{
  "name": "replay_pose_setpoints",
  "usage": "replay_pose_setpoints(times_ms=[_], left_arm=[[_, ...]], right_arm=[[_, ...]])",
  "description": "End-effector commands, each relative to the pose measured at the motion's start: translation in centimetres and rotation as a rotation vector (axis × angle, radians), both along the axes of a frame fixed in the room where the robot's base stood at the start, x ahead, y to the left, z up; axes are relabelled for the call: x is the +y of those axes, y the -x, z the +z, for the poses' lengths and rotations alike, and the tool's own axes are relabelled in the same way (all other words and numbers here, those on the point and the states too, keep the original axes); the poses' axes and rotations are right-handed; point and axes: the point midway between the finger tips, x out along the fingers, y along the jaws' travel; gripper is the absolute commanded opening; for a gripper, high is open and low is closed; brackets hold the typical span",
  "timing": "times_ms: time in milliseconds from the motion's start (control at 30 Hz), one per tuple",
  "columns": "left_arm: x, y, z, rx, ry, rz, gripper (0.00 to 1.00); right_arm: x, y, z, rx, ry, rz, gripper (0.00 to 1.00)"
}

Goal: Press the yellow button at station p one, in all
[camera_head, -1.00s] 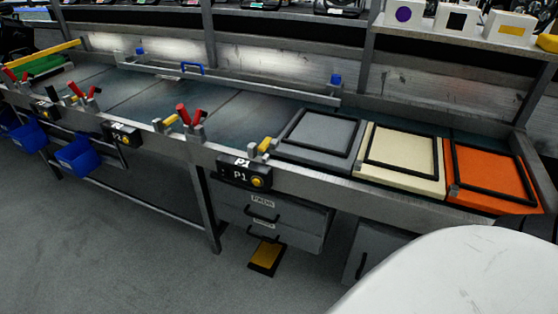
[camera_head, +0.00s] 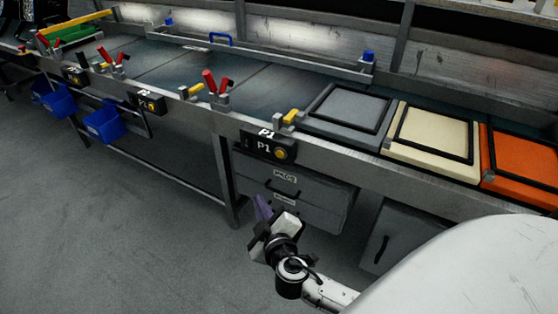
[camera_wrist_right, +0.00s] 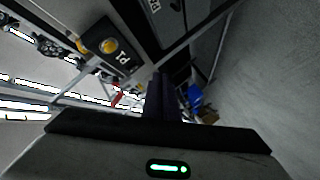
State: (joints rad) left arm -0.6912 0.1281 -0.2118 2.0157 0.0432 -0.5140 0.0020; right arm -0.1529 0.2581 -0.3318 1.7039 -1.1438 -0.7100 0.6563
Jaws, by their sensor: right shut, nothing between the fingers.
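The station P1 box (camera_head: 262,146) is a black box on the front edge of the bench, labelled P1. Its round yellow button (camera_head: 281,153) sits at its right end. In the right wrist view the P1 box (camera_wrist_right: 122,50) is at the upper left, with the yellow button (camera_wrist_right: 109,46) facing me. My right gripper (camera_head: 262,208) is below and in front of the box, apart from it, over the floor by the drawers. Its dark fingers (camera_wrist_right: 163,98) are together and empty. My left gripper is out of view.
Drawers (camera_head: 290,195) hang under the bench below the box. Grey, cream and orange trays (camera_head: 518,190) lie on the bench to the right. Red-handled clamps (camera_head: 212,88) and other black boxes (camera_head: 148,101) line the edge leftward. Blue bins (camera_head: 104,125) hang further left.

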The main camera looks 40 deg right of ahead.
Motion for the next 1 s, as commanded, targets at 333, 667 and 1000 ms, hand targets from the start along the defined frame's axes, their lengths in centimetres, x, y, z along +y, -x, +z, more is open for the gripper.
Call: replay_pose_setpoints(times_ms=[333, 667, 1000], left_arm=[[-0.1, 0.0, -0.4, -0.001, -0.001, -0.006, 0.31], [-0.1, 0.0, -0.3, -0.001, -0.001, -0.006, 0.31], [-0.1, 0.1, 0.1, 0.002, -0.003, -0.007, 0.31]], right_arm=[[-1.1, -2.6, 3.9, -0.129, 0.111, -0.02, 0.0], [-1.6, -2.8, 3.9, -0.127, 0.111, -0.019, 0.0], [-5.7, -4.4, 3.9, -0.127, 0.112, -0.02, 0.0]])
